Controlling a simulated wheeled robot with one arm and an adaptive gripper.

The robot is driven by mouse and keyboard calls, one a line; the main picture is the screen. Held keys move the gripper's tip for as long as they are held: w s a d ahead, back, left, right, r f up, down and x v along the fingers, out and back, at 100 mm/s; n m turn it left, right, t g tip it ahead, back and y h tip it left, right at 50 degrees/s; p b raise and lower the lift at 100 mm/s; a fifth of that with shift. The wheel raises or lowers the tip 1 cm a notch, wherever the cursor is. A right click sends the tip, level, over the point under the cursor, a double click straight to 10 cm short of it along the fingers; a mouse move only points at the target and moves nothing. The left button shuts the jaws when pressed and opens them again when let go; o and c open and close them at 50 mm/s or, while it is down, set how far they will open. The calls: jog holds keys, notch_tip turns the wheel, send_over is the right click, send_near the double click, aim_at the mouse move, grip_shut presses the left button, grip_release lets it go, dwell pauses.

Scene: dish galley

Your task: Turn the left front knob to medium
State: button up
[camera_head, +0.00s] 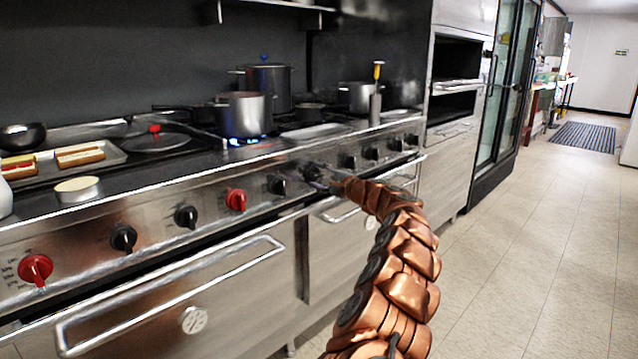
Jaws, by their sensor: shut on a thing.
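A row of knobs runs along the steel front panel (155,215) of the range. My gripper (318,177) is at the panel, shut on a black knob (309,171) right of the middle of the row. The fingers partly cover this knob, so its pointer setting cannot be read. Another black knob (277,184) and a red knob (236,199) are just left of it. A blue flame (246,141) burns under a steel pot (242,114) on the cooktop. Which knob counts as left front cannot be told from labels here.
Oven door handles (170,293) stick out below the panel. A tray with food (110,153), a pan with a red-knobbed lid (153,142) and a white round tin (77,190) stand at left. Several pots stand behind. The tiled floor (530,240) at right is clear.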

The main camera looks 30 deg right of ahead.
aim_at(320, 175)
dwell(0.5)
jog(key=o, duration=1.2)
jog(key=shift+v, duration=1.15)
jog(key=shift+s+d, duration=0.1)
jog(key=shift+s, duration=0.25)
jog(key=shift+v, duration=0.9)
jog(key=v, duration=0.7)
